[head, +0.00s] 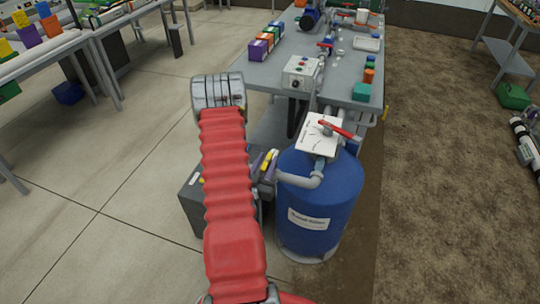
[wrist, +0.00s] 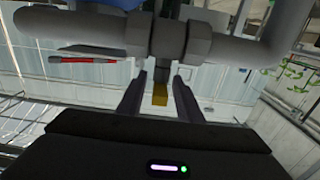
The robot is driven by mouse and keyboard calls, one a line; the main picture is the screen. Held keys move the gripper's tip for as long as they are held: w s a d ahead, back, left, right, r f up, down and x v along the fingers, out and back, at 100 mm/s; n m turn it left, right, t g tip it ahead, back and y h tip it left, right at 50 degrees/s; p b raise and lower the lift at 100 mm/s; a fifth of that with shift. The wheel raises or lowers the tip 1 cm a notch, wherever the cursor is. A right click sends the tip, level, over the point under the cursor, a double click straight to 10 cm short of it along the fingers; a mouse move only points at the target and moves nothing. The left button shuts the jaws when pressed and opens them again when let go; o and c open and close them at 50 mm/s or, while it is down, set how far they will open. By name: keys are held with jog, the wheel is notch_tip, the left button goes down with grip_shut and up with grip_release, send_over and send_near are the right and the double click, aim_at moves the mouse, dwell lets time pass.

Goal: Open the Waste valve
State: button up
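A blue tank (head: 320,200) stands at the near end of the grey bench. A valve with a red lever (head: 337,129) sits by the white plate on its top; a red lever also shows at the left of the wrist view (wrist: 85,59). A grey pipe runs from the tank to a fitting with a yellow handle (wrist: 160,94). My gripper (wrist: 158,100) is open, its two dark fingers either side of the yellow handle with gaps visible. In the head view my gripper (head: 264,167) is partly hidden by my arm. I cannot read which valve is Waste.
The grey bench (head: 340,70) carries a control box (head: 301,74), coloured blocks and more red-handled valves. A dark box (head: 192,200) stands left of the tank, partly behind my arm. Concrete floor at left and soil at right are mostly clear.

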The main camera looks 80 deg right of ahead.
aim_at(270, 153)
jog(key=shift+s+d, duration=0.2)
jog(key=shift+d, duration=1.85)
grip_shut()
jog(key=shift+a, duration=0.15)
